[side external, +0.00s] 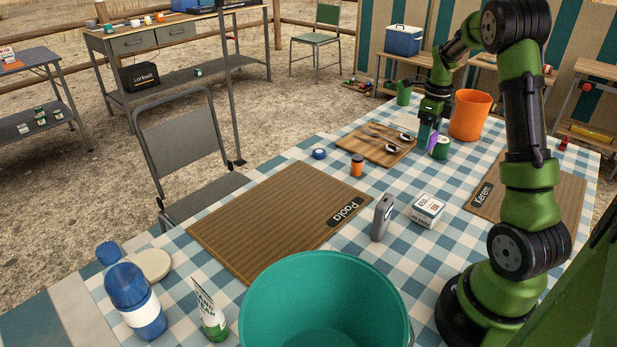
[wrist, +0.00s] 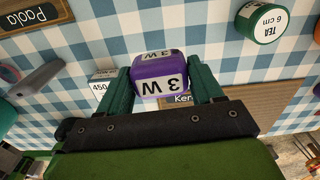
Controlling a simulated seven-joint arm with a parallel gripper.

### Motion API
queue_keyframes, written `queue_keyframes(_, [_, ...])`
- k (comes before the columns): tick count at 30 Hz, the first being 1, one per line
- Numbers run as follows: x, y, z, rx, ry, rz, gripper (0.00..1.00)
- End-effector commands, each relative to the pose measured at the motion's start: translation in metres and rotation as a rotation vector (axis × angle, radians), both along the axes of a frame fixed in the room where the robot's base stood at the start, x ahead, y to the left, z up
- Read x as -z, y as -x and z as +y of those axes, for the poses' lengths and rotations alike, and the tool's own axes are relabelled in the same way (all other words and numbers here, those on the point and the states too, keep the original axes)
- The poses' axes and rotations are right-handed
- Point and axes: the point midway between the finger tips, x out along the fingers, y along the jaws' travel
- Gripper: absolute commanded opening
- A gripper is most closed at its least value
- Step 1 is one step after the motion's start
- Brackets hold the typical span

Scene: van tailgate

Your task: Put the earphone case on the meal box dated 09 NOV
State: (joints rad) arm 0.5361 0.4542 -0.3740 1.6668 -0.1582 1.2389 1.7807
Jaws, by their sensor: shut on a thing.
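My gripper (side external: 428,136) is shut on a small purple rounded case (wrist: 158,72). In the wrist view the case sits between both fingers, with white labels reading "3 W" upside down. In the side view the case (side external: 433,142) shows as a purple patch beside the green tin, held near the far part of the table; its exact height is unclear. No other likely earphone case stands out. A white box (side external: 428,209) stands near the table's middle; it also shows in the wrist view (wrist: 100,88), partly hidden by a finger, with "450" on it.
A green tin (side external: 440,148), labelled "TEA 6 cm" in the wrist view, and an orange bucket (side external: 470,115) stand near my gripper.

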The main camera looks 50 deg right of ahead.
Motion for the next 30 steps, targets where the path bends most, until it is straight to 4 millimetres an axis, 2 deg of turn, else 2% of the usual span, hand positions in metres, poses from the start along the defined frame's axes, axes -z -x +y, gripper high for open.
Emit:
queue_keyframes(1, [-0.013,0.0,0.013,-0.018,0.001,-0.006,0.34])
queue_keyframes(3, [-0.024,0.007,0.031,-0.03,-0.001,-0.006,0.34])
queue_keyframes(6, [-0.033,0.023,0.061,-0.038,-0.001,-0.005,0.34])
queue_keyframes(12, [-0.032,0.061,0.112,-0.022,-0.001,-0.002,0.34])
queue_keyframes(15, [-0.025,0.076,0.126,-0.002,-0.001,-0.001,0.34])
queue_keyframes(20, [-0.009,0.088,0.132,0.036,-0.002,0.004,0.34])
queue_keyframes(24, [0.013,0.088,0.132,0.055,-0.002,0.006,0.34])
queue_keyframes(30, [0.035,0.088,0.131,0.053,-0.002,0.005,0.34])
